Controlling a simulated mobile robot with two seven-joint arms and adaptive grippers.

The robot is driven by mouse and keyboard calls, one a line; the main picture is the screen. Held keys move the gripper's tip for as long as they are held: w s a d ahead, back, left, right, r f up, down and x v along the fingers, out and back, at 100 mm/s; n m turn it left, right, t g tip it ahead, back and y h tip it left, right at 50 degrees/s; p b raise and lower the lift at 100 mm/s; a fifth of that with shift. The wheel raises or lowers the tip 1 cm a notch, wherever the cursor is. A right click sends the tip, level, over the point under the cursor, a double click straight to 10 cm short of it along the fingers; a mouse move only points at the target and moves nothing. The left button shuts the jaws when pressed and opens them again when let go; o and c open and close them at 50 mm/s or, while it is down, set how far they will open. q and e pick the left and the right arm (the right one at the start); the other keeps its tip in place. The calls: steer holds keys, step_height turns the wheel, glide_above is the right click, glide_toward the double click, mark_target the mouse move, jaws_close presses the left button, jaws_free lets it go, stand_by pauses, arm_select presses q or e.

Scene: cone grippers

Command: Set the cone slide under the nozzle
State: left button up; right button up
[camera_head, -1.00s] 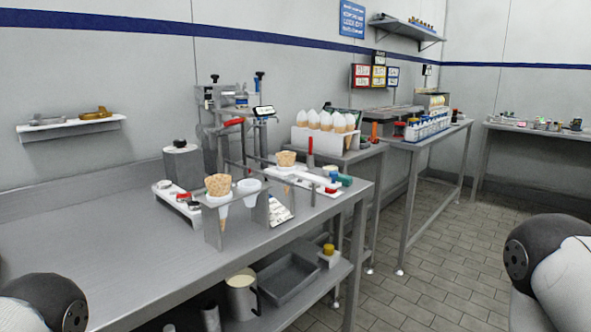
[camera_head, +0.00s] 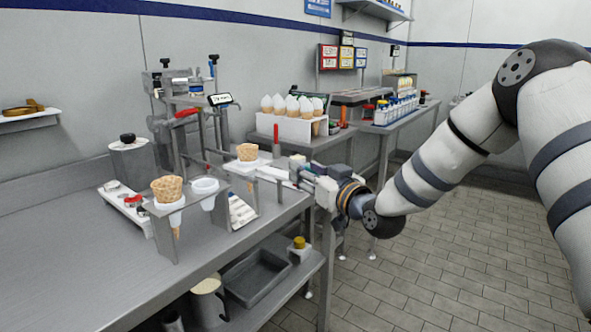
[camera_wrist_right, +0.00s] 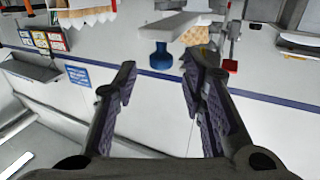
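The cone slide (camera_head: 270,173) is a white plate on the table's right part with a waffle cone (camera_head: 247,152) standing in it. In the right wrist view the plate (camera_wrist_right: 178,27) appears inverted, with a blue knob (camera_wrist_right: 161,57) at its near end. My right gripper (camera_head: 303,172) is at the slide's right end, hiding part of it. In the wrist view its two fingers (camera_wrist_right: 158,75) are spread, with the knob ahead of the gap; contact is not visible. The filling machine (camera_head: 190,100) stands behind; I cannot pick out its nozzle clearly. My left gripper is out of view.
A metal stand holds another cone (camera_head: 167,188) and a white cup (camera_head: 205,187) left of the slide. A red-handled upright (camera_head: 276,140) stands close behind my right gripper. The table's left front is clear.

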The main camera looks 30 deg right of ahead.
mark_target(273, 171)
steer(key=w, duration=0.1)
steer(key=w+f, duration=0.1)
steer(key=shift+w, duration=0.3)
steer(key=shift+w+r, duration=0.25)
steer(key=shift+w, duration=0.05)
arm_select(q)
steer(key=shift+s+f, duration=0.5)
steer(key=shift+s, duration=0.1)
arm_select(e)
steer(key=shift+c, duration=0.6)
